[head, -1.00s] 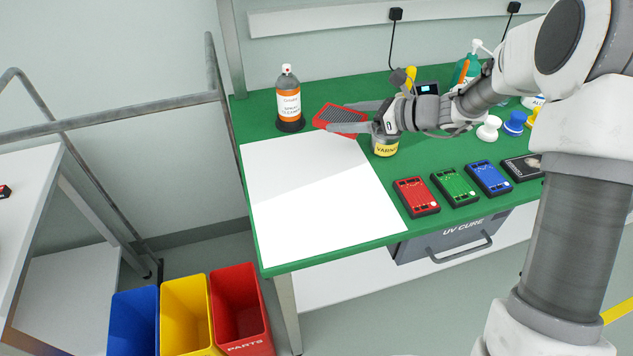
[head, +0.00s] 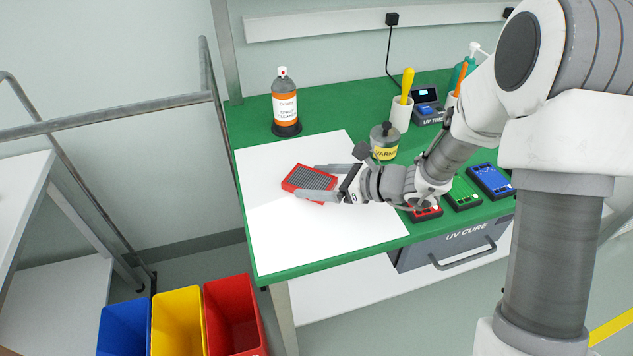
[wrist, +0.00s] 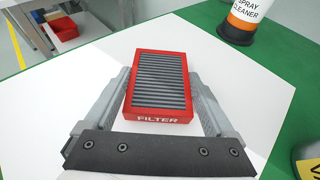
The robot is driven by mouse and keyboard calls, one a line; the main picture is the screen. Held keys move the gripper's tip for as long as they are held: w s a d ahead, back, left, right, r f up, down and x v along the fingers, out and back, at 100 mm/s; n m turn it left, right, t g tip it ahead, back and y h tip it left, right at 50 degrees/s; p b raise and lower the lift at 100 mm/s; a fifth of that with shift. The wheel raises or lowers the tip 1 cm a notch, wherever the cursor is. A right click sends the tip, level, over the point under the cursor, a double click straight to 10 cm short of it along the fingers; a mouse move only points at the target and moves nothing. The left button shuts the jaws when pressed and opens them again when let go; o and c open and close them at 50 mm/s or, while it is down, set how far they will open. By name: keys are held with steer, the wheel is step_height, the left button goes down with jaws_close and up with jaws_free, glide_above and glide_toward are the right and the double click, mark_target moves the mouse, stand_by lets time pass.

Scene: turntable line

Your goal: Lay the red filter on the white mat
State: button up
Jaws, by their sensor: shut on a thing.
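The red filter (head: 309,182), a red frame around grey pleats, is between the fingers of my gripper (head: 318,182). My gripper is shut on it, with one finger along each side. In the wrist view the filter (wrist: 158,85) shows its pleated face and the word FILTER on its near edge. The white mat (head: 300,235) lies on the green bench top, and the filter is over its middle right part. I cannot tell whether the filter touches the mat or is a little above it.
A spray cleaner bottle (head: 285,105) stands just behind the mat. A varnish jar (head: 384,143) stands behind my wrist, near the mat's right edge. Green (head: 462,192) and blue (head: 489,180) boxes lie to the right. The mat's left and front parts are clear.

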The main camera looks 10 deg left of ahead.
steer(key=shift+f, duration=0.1)
steer(key=o, duration=1.2)
